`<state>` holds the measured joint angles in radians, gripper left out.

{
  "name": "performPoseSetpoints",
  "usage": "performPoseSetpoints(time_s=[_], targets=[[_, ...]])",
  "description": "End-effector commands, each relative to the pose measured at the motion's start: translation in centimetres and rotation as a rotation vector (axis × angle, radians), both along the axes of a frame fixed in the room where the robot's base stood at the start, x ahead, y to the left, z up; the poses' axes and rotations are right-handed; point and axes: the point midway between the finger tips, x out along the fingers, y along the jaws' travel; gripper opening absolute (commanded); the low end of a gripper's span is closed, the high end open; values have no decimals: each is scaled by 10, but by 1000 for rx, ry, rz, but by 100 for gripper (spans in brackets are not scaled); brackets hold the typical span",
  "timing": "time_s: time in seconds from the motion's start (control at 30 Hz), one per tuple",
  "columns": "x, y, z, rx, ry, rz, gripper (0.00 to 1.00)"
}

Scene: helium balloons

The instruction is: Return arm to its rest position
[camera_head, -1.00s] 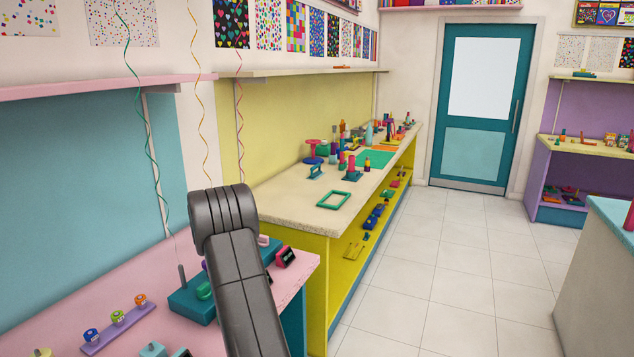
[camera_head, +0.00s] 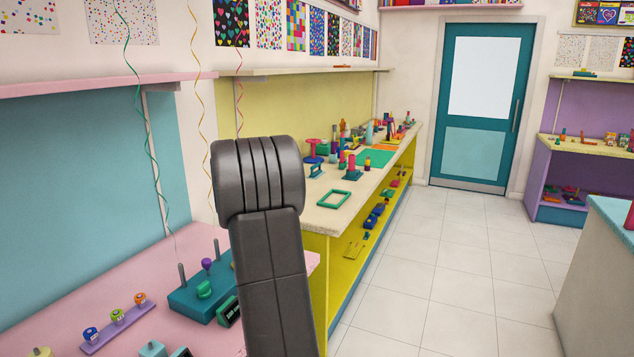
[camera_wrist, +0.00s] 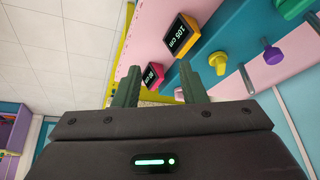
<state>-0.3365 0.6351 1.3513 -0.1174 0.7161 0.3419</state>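My arm (camera_head: 272,270) rises in front of the pink counter in the head view, bent at a thick ribbed joint; my gripper is hidden there. In the wrist view my gripper (camera_wrist: 158,72) shows two dark green fingers standing apart, with nothing held between them.
The pink counter (camera_head: 150,262) also holds a purple strip (camera_head: 118,330) with small colored spools. Curled ribbons (camera_head: 137,110) hang above it. A yellow counter (camera_head: 320,222) with colorful items stands behind my arm. The tiled floor (camera_head: 440,270) to the right is clear.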

Motion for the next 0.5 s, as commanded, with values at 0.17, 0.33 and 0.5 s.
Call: performPoseSetpoints(time_s=[0.17, 0.33, 0.5], targets=[[-26, -25, 7, 7, 21, -42, 38], [-52, -47, 11, 12, 42, -78, 38], [-79, -68, 14, 18, 62, -114, 38]])
